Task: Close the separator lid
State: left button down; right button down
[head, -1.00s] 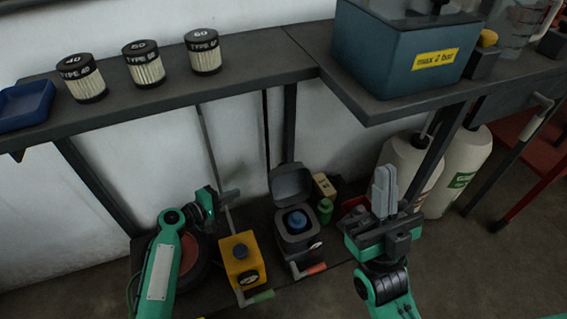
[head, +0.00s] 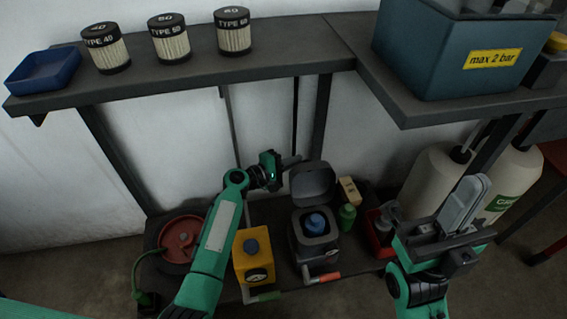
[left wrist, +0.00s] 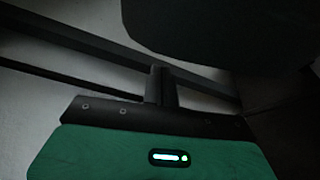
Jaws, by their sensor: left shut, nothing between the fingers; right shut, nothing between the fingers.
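The separator (head: 316,240) is a dark grey box on the low shelf, with a blue cap (head: 315,222) inside. Its lid (head: 312,184) stands open, tilted up at the back. My left gripper (head: 295,160) is shut and empty, at the lid's upper left edge; I cannot tell whether it touches. In the left wrist view the shut fingers (left wrist: 160,85) show below a dark rounded shape (left wrist: 220,35), probably the lid. My right gripper (head: 470,192) is shut and empty, well to the right of the separator.
A yellow box (head: 253,265) stands left of the separator, a red reel (head: 182,240) further left. A green bottle (head: 346,217) and a red bin (head: 379,238) are to its right. The bench (head: 200,78) with filters overhangs behind.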

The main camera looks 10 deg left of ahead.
aim_at(308, 176)
pick_arm(q)
jog(key=shift+s+d+r, duration=0.2)
jog(key=shift+s+r, duration=0.05)
jog(key=shift+s, duration=0.25)
jog(key=shift+s+d+r, duration=0.2)
jog(key=shift+s, duration=0.3)
